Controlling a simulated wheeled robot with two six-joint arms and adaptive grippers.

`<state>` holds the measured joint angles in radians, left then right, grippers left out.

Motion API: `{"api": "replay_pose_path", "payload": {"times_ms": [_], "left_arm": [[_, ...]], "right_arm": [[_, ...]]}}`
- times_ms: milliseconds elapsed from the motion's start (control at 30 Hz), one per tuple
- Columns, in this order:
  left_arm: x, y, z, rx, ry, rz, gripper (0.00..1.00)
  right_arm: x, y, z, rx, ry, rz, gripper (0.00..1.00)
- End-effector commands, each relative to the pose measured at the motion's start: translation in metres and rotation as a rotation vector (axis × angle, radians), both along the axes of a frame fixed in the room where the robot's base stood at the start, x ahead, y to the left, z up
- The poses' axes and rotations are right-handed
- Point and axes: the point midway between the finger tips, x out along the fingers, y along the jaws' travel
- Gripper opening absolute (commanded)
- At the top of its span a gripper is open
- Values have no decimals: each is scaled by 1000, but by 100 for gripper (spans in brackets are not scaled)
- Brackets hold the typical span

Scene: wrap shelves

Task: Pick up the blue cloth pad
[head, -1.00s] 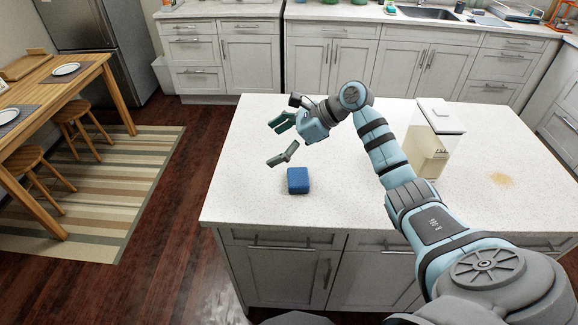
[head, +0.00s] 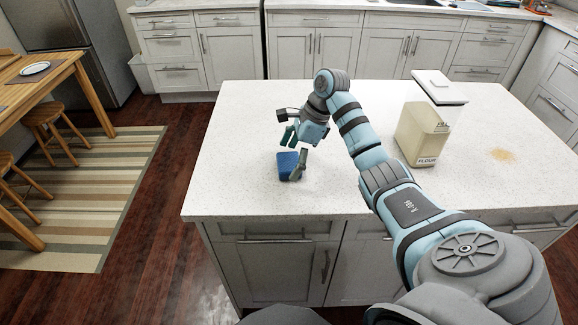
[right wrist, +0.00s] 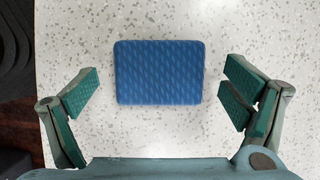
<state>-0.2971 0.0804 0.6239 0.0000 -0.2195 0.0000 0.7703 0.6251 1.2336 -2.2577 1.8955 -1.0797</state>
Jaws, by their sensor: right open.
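The blue cloth pad (head: 286,163) lies flat on the white speckled island counter near its left end. In the right wrist view the pad (right wrist: 159,72) shows whole, centred ahead of the fingers and apart from both. My right gripper (head: 295,154) is open, just above the pad and pointing down. One of its fingers partly covers the pad in the head view. In the right wrist view its two fingers (right wrist: 160,100) stand wide to the left and right of the pad with nothing between them. My left gripper is not in view.
A flour container (head: 421,134) stands on the counter (head: 240,120) to the right of my arm.

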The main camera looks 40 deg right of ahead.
Motion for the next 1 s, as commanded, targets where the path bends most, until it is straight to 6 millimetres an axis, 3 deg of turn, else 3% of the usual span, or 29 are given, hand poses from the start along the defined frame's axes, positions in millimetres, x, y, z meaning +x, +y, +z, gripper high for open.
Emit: {"api": "replay_pose_path", "payload": {"times_ms": [167, 433, 767, 900, 1000], "left_arm": [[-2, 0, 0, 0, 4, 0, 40], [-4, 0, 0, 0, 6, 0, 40], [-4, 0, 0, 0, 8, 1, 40], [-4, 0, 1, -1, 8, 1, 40], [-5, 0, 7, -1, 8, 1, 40]], "right_arm": [[1, 1, 0, 1, -1, 1, 93], [1, 1, 0, 1, -1, 1, 49], [1, 1, 3, 1, -2, 1, 49], [2, 1, 18, 1, -5, 1, 49], [2, 1, 43, 1, -6, 1, 49]]}}
